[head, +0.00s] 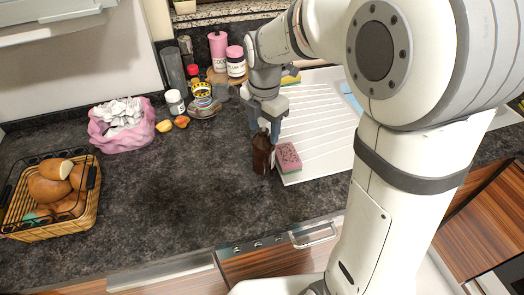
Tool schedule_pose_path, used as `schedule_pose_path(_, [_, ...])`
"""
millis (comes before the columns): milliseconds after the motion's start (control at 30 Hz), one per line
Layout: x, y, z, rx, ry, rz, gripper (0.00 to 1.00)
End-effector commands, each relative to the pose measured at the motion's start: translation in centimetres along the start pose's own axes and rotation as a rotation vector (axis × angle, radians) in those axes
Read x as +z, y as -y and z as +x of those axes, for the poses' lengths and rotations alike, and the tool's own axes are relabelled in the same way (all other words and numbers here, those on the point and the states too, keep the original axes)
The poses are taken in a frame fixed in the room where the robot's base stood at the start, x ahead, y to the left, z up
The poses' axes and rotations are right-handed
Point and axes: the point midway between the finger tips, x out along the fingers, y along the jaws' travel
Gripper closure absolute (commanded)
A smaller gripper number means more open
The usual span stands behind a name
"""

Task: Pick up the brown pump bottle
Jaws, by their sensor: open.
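The brown pump bottle (262,157) stands upright on the dark counter, just left of the white drainboard, in the head view. My gripper (265,132) is directly above it, pointing down, with its fingers at the bottle's top. The fingers are open and appear to be on either side of the pump top. I cannot tell whether they touch it. The pump head is mostly hidden by the fingers.
A pink and green sponge (288,157) lies close to the bottle's right, on the edge of the drainboard (318,150). Jars, a pink bag (118,138) and a bread basket (45,230) are to the left. The counter's front middle is clear.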

Motion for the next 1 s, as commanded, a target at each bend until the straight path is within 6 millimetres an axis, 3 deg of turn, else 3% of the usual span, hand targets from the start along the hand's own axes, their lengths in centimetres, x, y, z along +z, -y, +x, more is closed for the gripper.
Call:
schedule_pose_path(100, [-0.03,0.01,0.96,0.000,0.000,0.000,0.45])
schedule_pose_path(333, [-0.04,-0.02,1.10,0.001,0.001,0.000,0.45])
schedule_pose_path(1000, [-0.10,-0.06,1.06,0.001,0.001,-0.001,1.00])
